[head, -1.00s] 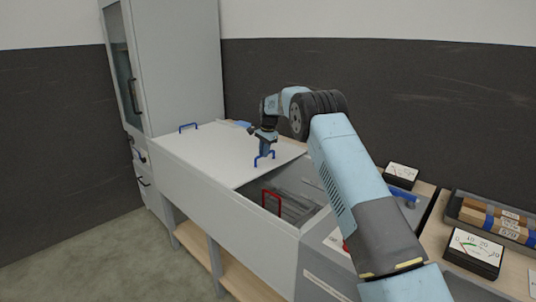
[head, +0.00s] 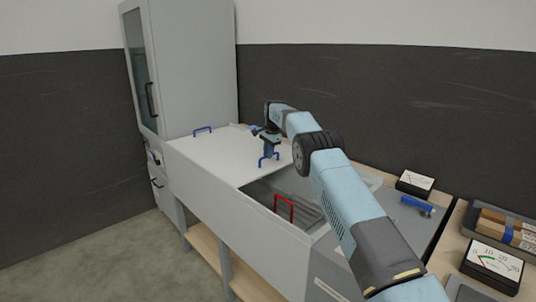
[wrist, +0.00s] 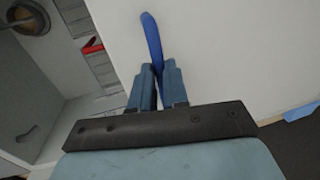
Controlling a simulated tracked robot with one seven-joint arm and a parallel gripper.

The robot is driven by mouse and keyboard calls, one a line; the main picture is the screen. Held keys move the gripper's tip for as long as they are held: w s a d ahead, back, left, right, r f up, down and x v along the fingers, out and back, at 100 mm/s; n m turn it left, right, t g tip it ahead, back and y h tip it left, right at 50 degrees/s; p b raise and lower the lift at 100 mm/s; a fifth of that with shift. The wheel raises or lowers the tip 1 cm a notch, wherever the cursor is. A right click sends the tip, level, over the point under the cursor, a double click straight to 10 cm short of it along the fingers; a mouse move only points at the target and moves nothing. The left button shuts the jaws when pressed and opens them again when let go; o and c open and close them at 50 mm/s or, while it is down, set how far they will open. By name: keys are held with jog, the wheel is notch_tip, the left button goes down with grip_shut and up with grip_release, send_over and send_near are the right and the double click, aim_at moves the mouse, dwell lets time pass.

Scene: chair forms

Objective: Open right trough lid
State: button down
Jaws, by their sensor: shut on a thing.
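The right trough lid (head: 250,169) is a white flat panel, slid to the left so that part of the trough (head: 262,195) lies open. Its blue handle (head: 269,161) stands near its right edge. My gripper (head: 268,152) reaches down and is shut on this handle. In the wrist view, the handle (wrist: 151,38) runs between the fingers of my gripper (wrist: 156,72). A second blue handle (head: 202,129) stands farther left on the white top.
A red handle (head: 284,207) and a grey rack show inside the open trough. A tall grey cabinet (head: 190,65) stands at the left end. Meters (head: 415,183), another blue handle (head: 418,204) and a tray of boxes (head: 497,222) lie to the right.

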dwell(0.4)
jog(key=c, duration=1.1)
grip_release()
jog(key=r, duration=0.4)
jog(key=s+d+r, duration=0.1)
jog(key=r, duration=0.4)
jog(key=d+r, duration=0.1)
jog(key=r, duration=0.3)
jog(key=shift+s+r, duration=0.15)
jog(key=shift+s, duration=0.25)
